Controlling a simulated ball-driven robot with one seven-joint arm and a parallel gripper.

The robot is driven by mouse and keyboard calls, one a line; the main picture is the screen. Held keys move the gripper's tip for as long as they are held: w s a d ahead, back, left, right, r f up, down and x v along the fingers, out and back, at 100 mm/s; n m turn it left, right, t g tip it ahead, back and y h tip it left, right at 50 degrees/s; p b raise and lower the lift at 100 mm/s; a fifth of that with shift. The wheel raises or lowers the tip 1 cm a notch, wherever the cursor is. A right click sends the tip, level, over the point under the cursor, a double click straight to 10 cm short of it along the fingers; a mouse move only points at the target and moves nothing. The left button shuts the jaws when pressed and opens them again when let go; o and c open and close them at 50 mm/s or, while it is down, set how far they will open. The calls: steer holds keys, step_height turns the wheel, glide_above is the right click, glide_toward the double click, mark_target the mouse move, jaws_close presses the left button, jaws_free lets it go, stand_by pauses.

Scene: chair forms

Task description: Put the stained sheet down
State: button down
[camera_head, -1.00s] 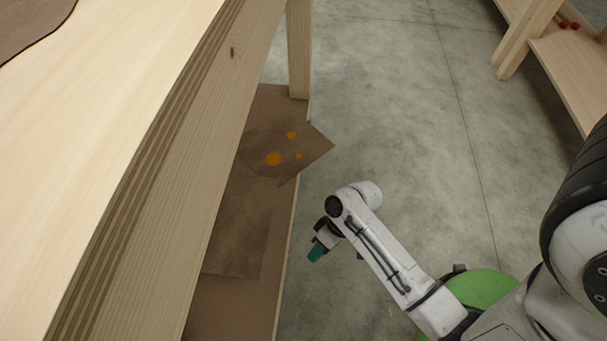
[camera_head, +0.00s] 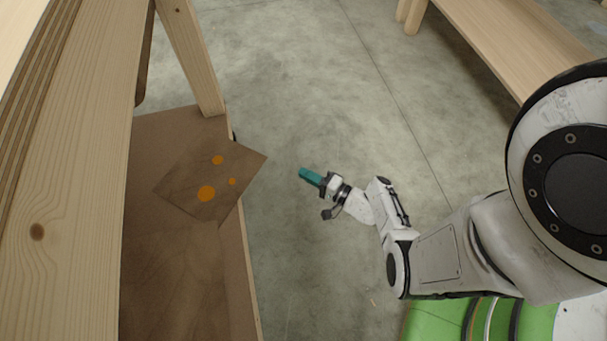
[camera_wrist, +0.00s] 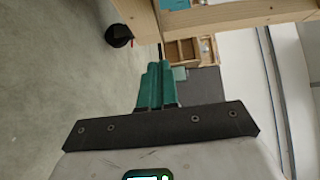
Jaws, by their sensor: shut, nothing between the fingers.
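The stained sheet (camera_head: 190,168) is a brown sheet with three orange spots. In the head view it lies at an angle on the brown lower shelf (camera_head: 150,135) of the wooden bench, with one corner sticking out past the shelf's right edge. My gripper (camera_head: 303,172), with teal fingers, is over the open floor to the right of the sheet, apart from it. Its fingers are shut with nothing between them; in the wrist view the teal fingers (camera_wrist: 158,85) are side by side. The sheet cannot be made out in the wrist view.
A wooden bench leg (camera_head: 190,55) stands at the far end of the shelf. Another wooden bench (camera_head: 500,40) is at the upper right. Grey concrete floor (camera_head: 310,90) lies clear between them. A black caster wheel (camera_wrist: 118,36) shows in the wrist view.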

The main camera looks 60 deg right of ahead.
steer(key=w+a+b, duration=0.1)
steer(key=w, duration=0.9)
steer(key=shift+w+a+b, duration=0.3)
steer(key=shift+a, duration=0.1)
